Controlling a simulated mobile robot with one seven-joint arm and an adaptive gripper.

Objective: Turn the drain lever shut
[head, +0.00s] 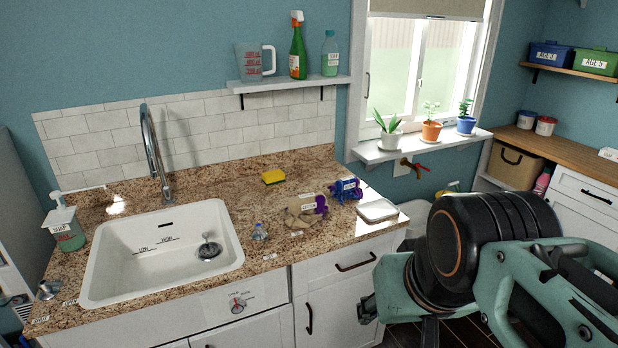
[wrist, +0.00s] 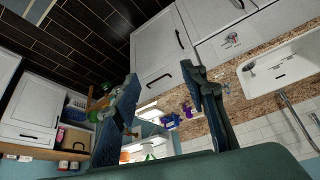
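A white panel on the cabinet front under the sink carries a small round control with a red mark (head: 237,304), which may be the drain lever; its lettering is too small to read. It also shows in the wrist view (wrist: 231,41), upper right. The white sink (head: 160,260) has a dark drain fitting (head: 209,249) in its floor. My gripper (wrist: 160,72) is open and empty in the wrist view, its two dark fingers well apart. It is away from the panel, touching nothing visible. In the head view my arm fills the lower right.
A faucet (head: 154,150) stands behind the sink. A soap bottle (head: 65,228) is at left; a yellow sponge (head: 273,176), a tan cloth (head: 303,212) and a soap dish (head: 377,210) lie on the counter. A cabinet handle (head: 355,262) protrudes right of the panel.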

